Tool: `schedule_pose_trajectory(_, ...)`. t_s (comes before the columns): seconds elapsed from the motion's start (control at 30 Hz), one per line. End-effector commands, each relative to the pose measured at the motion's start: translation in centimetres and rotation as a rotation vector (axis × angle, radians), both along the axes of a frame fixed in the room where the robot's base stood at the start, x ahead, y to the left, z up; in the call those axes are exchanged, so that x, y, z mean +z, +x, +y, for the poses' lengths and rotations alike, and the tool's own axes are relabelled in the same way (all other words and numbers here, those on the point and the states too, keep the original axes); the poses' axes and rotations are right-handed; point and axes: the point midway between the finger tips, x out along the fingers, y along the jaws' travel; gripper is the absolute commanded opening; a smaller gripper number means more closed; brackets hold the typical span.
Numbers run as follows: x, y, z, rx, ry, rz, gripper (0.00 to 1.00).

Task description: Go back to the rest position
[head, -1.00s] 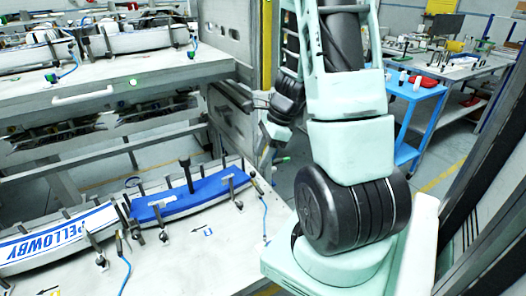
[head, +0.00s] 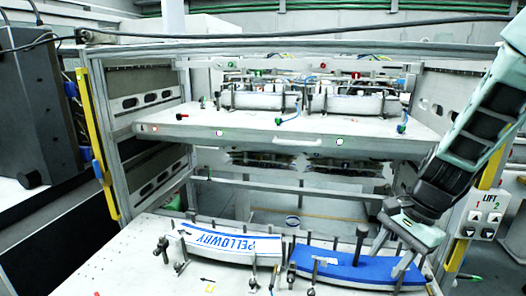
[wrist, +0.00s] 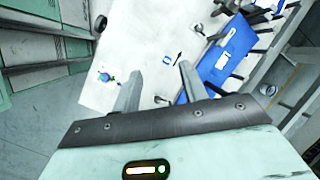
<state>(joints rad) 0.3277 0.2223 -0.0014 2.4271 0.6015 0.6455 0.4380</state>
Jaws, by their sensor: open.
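My gripper (head: 390,262) is at the right of the head view, with its fingers pointing down in front of the right part of the blue curved piece (head: 345,268). In the wrist view my gripper (wrist: 160,68) has its two fingers spread with nothing between them. The blue piece also shows there (wrist: 228,48), to the right of the fingers. The curved white piece with PELLOWBY lettering (head: 215,243) lies left of the blue one on the lower shelf (head: 130,262). Whether the fingers touch anything is unclear.
The upper shelf (head: 235,122) carries curved white holders. A metal rack post with a yellow strip (head: 97,150) stands at the left, and a LIFT button panel (head: 484,215) at the right. Pins and clamps rise around the lower pieces. Bare floor (wrist: 55,125) shows at the wrist view's left.

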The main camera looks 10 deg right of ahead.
Motion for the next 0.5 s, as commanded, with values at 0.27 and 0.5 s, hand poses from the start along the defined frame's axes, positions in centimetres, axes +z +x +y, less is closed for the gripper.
schedule_pose_trajectory(0.27, 3.3, -6.3, 15.3, 1.103, -0.129, -0.189, 0.43)
schedule_pose_trajectory(0.5, 4.7, -12.4, 20.6, 1.759, -0.221, -0.32, 0.43)
